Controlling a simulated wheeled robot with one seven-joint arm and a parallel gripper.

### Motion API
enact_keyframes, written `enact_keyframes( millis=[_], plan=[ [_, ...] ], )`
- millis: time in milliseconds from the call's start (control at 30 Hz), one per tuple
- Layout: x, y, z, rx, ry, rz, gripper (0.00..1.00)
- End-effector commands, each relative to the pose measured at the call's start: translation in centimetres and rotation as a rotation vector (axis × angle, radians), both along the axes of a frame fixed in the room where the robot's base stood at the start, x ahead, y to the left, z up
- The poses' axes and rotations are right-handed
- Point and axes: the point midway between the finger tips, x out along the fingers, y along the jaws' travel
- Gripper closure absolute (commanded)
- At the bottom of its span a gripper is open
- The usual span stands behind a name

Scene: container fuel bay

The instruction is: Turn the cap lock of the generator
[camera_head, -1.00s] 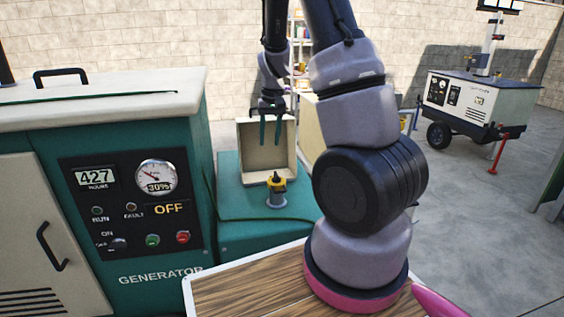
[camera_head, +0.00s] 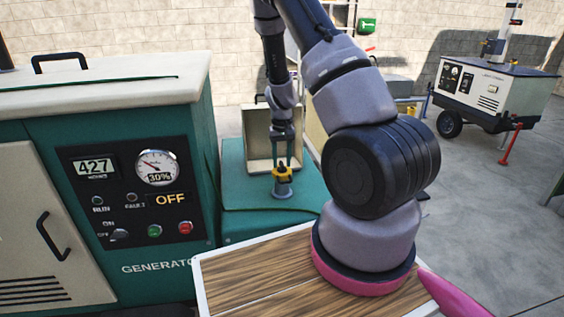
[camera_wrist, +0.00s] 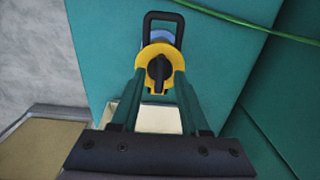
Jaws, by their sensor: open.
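The generator's cap lock is a yellow ring with a black knob (camera_head: 283,173) on top of a grey-blue filler neck (camera_head: 284,189). It stands on the low teal part of the generator (camera_head: 238,190). My gripper (camera_head: 283,160) points down just above the cap, its two teal fingers apart. In the wrist view the cap lock (camera_wrist: 158,70) shows from above, its black knob lying lengthwise between my fingertips (camera_wrist: 160,78). The gripper is open; I cannot tell whether a fingertip touches the cap. A black loop handle (camera_wrist: 163,18) shows beyond the cap.
An open beige box (camera_head: 257,122) stands just behind the cap. The generator's control panel (camera_head: 135,190) rises at left, reading OFF. A wooden tabletop (camera_head: 250,270) lies in front. A white wheeled unit (camera_head: 485,90) stands far right, with open concrete floor before it.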

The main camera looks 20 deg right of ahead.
Motion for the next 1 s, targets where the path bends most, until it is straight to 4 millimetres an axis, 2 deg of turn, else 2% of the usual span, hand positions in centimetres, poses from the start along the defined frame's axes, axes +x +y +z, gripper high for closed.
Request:
enact_keyframes(
  millis=[333,367,400,467,767,1000],
  plan=[
    [0.0,-0.04,-0.51,-0.001,-0.001,0.0,0.55],
    [0.0,-0.04,-0.51,-0.001,-0.001,0.0,0.63],
    [0.0,-0.04,-0.5,-0.001,0.0,0.0,0.78],
    [0.0,-0.04,-0.5,-0.001,0.0,0.0,1.0],
    [0.0,-0.04,-0.48,0.0,-0.001,-0.009,1.0],
    [0.0,-0.03,-0.47,0.0,-0.001,-0.093,1.0]
  ],
)
